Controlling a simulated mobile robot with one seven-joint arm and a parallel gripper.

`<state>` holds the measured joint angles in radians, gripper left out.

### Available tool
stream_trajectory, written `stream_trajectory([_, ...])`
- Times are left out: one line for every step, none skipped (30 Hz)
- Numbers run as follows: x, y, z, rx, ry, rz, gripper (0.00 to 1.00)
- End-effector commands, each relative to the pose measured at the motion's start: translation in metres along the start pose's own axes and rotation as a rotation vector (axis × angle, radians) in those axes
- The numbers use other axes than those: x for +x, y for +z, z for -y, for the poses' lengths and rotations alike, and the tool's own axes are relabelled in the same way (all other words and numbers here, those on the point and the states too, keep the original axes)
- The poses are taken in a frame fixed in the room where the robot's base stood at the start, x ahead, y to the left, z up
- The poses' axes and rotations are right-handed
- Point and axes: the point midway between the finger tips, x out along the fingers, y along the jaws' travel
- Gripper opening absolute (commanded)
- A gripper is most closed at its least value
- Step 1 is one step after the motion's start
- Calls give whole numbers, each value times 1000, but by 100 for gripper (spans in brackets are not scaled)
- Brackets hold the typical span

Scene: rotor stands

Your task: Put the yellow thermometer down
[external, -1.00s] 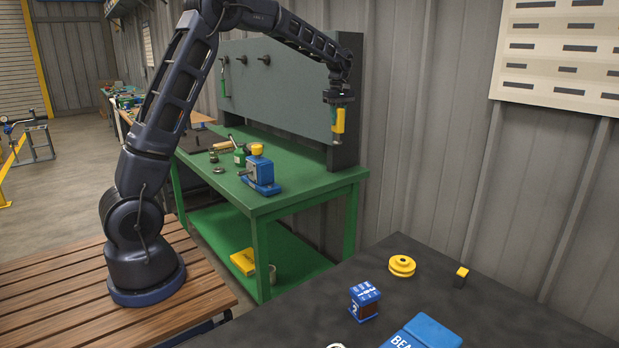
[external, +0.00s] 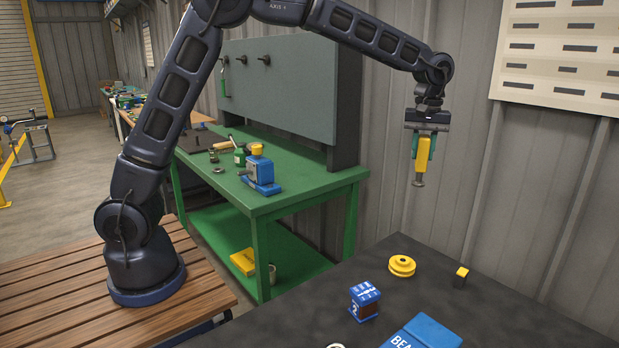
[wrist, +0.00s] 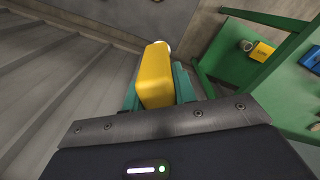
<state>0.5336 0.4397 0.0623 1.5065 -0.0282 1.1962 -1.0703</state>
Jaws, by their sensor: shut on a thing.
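The yellow thermometer (external: 422,156) hangs upright in my gripper (external: 424,146), with its grey tip (external: 418,182) pointing down. My gripper's green fingers are shut on its sides. In the external view it is in the air in front of the grey corrugated wall, higher in the picture than the dark table (external: 450,285). The wrist view shows the yellow body (wrist: 156,75) between the green fingers, with a small part of the pale tip beyond it.
On the dark table are a yellow pulley-like ring (external: 402,266), a small black and yellow block (external: 461,276), a blue-topped box (external: 364,301) and a blue packet (external: 425,333). The green workbench (external: 300,195) with a tall back panel stands left. Bare table shows around the ring.

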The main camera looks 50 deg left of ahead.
Motion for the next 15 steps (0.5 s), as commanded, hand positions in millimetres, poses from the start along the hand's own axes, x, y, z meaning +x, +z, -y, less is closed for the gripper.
stream_trajectory([0,23,-11,41,0,0,0])
stream_trajectory([0,35,-17,63,0,0,0])
stream_trajectory([1,50,-24,91,0,0,0])
stream_trajectory([1,62,-29,113,0,0,0])
stream_trajectory([1,74,-34,134,0,0,0])
stream_trajectory([2,90,-40,163,0,0,0])
stream_trajectory([2,103,-44,185,0,0,0])
stream_trajectory([2,115,-48,207,0,0,0])
stream_trajectory([2,132,-54,237,1,0,0])
stream_trajectory([2,144,-57,258,1,0,0])
stream_trajectory([3,157,-60,280,1,0,0])
stream_trajectory([3,174,-65,308,1,0,0])
stream_trajectory([3,186,-68,329,1,0,0])
stream_trajectory([3,199,-70,351,1,0,0])
stream_trajectory([4,216,-73,380,1,0,0])
